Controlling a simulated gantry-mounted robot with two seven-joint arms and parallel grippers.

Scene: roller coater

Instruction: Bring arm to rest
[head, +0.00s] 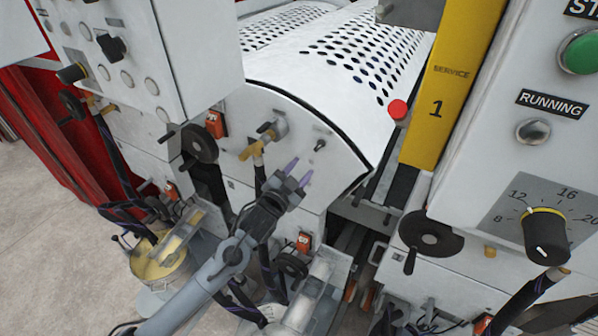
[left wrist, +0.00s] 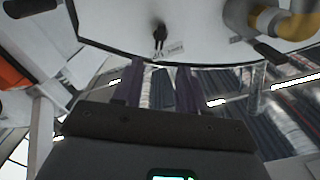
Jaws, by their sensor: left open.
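My left gripper (head: 298,173) is in the middle of the head view, on a grey arm that comes in from the lower left. Its two purple fingertips are apart with nothing seen between them. It is in front of the white end panel of the coater (head: 270,110), below a brass valve fitting (head: 264,138); I cannot tell the exact gap. In the left wrist view, the fingers (left wrist: 160,88) show apart below a white panel with a small black key-like part (left wrist: 159,36). My right gripper is not in view.
Two black handwheels (head: 199,144) (head: 431,238) stick out on either side. A control panel with a dial (head: 545,236) and green button (head: 578,52) stands at the right. Open floor (head: 50,220) lies far left.

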